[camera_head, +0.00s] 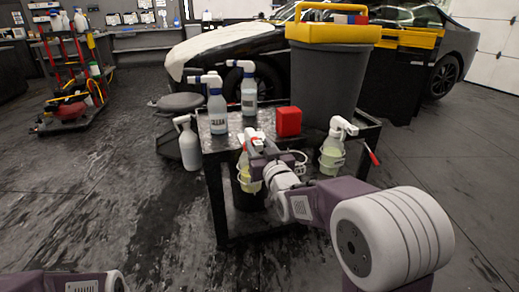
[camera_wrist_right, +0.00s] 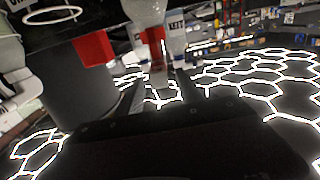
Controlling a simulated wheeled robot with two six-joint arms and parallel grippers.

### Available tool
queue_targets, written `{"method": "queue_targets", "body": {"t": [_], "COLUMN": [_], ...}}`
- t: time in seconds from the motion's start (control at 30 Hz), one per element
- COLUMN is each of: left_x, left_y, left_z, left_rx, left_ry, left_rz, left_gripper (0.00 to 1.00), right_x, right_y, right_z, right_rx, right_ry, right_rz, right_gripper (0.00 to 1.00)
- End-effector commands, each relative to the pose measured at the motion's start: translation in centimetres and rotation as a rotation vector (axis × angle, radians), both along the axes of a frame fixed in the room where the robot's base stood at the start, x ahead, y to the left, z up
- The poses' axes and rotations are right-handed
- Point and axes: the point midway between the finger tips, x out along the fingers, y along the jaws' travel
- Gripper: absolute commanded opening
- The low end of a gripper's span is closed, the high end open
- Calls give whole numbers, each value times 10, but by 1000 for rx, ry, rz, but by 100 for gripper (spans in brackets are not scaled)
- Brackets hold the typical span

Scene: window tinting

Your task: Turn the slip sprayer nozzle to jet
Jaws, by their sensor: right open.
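My right gripper (camera_head: 262,151) is at the front left of the black cart, at the head of a spray bottle (camera_head: 244,170) with yellowish liquid. In the right wrist view the open fingers (camera_wrist_right: 160,88) stand either side of a red part, likely the nozzle (camera_wrist_right: 158,69), below a white sprayer head (camera_wrist_right: 147,14). A white tag (camera_wrist_right: 175,25) beside it appears to read JET. I cannot tell whether the fingers touch the nozzle or how it is turned. The gripper partly hides the bottle in the head view. Only a piece of my left arm shows at the bottom left.
On the cart (camera_head: 222,200) stand two blue spray bottles (camera_head: 217,112) and a red block (camera_head: 288,121). Another yellowish bottle (camera_head: 332,153) hangs at its right front. A grey bin (camera_head: 327,82) with a yellow top and a car (camera_head: 230,45) are behind. Open floor lies left.

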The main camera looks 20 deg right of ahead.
Motion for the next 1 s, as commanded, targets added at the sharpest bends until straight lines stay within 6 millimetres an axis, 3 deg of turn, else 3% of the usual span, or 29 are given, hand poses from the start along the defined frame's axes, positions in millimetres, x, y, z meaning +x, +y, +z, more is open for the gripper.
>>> {"method": "queue_targets", "body": {"t": [0.17, 0.3, 0.33, 0.67, 1.0], "left_x": [0, 0, 0, 0, 0], "left_y": [0, 0, 0, 0, 0], "left_z": [1, 1, 1, 0, -1], "left_rx": [0, 0, 0, 0, 0], "left_ry": [0, 0, 0, 0, 0], "left_rz": [0, 0, 0, 0, 0], "left_gripper": [0, 0, 0, 0, 0], "right_x": [0, 0, 0, 0, 0], "right_y": [0, 0, 0, -1, -3], "right_z": [0, 0, 0, 0, -1], "right_rx": [0, 0, 0, 34, 265], "right_ry": [0, 0, 0, 2, 10], "right_rz": [0, 0, 0, -1, -1], "right_gripper": [41, 2, 0, 0, 0]}}
